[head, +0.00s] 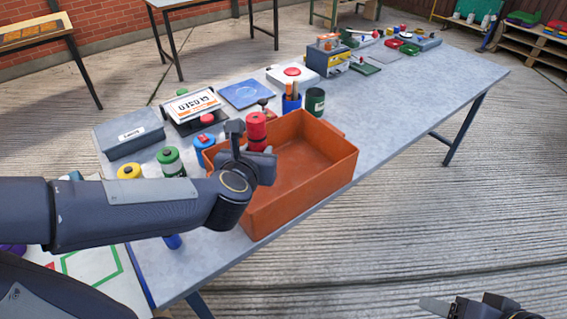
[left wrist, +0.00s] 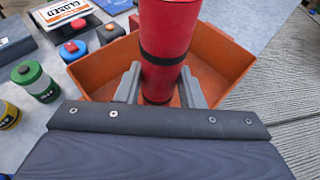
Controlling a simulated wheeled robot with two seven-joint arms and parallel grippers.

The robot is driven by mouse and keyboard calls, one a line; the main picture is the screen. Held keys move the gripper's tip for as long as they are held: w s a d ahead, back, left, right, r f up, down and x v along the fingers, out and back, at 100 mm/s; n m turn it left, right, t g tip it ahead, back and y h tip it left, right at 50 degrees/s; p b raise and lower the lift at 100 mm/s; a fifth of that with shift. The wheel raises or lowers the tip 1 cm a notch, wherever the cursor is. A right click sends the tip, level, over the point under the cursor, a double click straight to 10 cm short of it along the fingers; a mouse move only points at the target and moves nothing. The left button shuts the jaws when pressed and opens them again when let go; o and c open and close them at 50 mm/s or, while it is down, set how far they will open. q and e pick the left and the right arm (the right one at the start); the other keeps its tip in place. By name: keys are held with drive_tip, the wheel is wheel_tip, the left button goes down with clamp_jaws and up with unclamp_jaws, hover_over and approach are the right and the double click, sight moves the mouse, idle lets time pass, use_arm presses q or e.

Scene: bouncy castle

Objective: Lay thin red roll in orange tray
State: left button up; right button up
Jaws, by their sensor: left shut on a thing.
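The thin red roll (left wrist: 165,45) is upright between the fingers of my left gripper (left wrist: 160,88), which is shut on it. The roll has dark bands around it. In the head view the roll (head: 257,126) shows above my left gripper (head: 246,150), over the left part of the orange tray (head: 305,165). The tray is an open, empty-looking box on the table; its left end is partly hidden by my arm. I cannot tell whether the roll's lower end touches the tray floor. My right gripper (head: 470,307) is at the bottom right, away from the table, partly cut off.
Left of the tray stand a green-capped container (head: 170,161), a yellow-topped one (head: 129,172) and a blue one with a red top (head: 204,141). Behind it are a pen cup (head: 291,103) and a dark green can (head: 315,101). The table (head: 400,120) is clear to the tray's right.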

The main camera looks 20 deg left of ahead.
use_arm(q)
drive_tip(key=w+f+b, duration=0.2)
drive_tip(key=w+f, duration=1.1)
drive_tip(key=w, duration=0.1)
drive_tip(key=shift+a, duration=0.25)
drive_tip(key=shift+w, duration=0.1)
drive_tip(key=shift+f, duration=0.1)
drive_tip(key=o, duration=1)
drive_tip(key=shift+o, duration=0.2)
